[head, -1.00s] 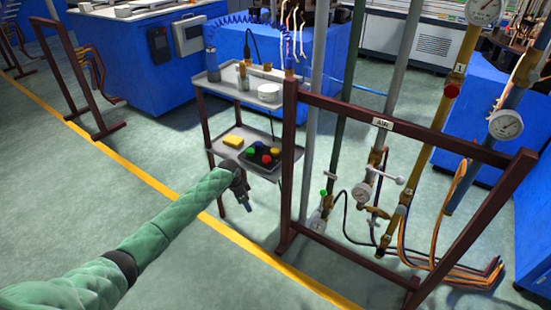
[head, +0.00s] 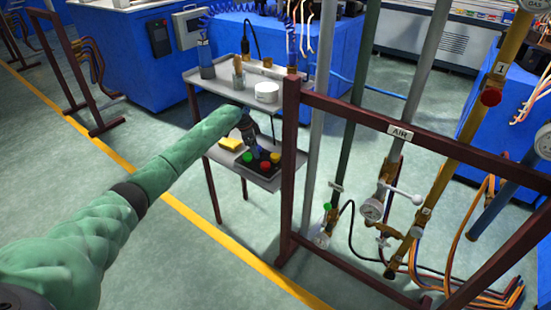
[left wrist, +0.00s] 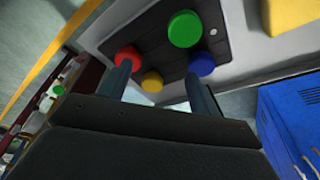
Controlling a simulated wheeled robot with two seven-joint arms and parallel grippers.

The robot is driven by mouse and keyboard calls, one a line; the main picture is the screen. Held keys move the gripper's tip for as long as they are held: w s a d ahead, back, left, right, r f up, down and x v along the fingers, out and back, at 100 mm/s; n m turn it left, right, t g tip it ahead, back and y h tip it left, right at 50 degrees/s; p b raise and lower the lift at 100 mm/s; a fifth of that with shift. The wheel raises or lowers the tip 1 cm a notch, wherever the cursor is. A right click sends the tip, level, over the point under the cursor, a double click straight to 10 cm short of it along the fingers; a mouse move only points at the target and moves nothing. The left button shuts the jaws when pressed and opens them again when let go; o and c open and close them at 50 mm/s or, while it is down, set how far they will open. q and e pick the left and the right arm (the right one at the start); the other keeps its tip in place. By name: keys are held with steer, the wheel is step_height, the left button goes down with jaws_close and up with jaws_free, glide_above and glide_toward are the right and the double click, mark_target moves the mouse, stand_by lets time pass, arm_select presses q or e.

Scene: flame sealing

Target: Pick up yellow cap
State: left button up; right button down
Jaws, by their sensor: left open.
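The yellow cap (head: 275,158) sits at the right end of a black holder (head: 240,166) on the cart's lower shelf. Beside it are a red cap (head: 265,166), a green cap (head: 249,157) and a blue cap, partly hidden by my gripper. My left gripper (head: 252,141) is open and empty above the holder. In the left wrist view, the yellow cap (left wrist: 152,82) shows between the two fingers (left wrist: 158,70). There the left finger overlaps the red cap (left wrist: 128,58) and the right finger is near the blue cap (left wrist: 201,64). My right gripper is out of view.
A yellow block (head: 230,142) lies on the lower shelf next to the holder. The upper shelf (head: 215,77) holds a white container (head: 267,92) and sits close above. A brown pipe frame (head: 289,170) stands at the cart's right. The floor in front is clear.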

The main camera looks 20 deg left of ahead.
arm_select(q)
glide_above(274, 155)
steer(key=a, duration=0.1)
steer(key=shift+s+a, duration=0.15)
steer(key=shift+s, duration=0.3)
steer(key=shift+p+x, duration=0.4)
steer(key=shift+x, duration=2)
steer(key=shift+f, duration=0.15)
steer(key=c, duration=1.1)
arm_select(e)
step_height(274, 155, up, 4)
steer(key=shift+f, duration=0.25)
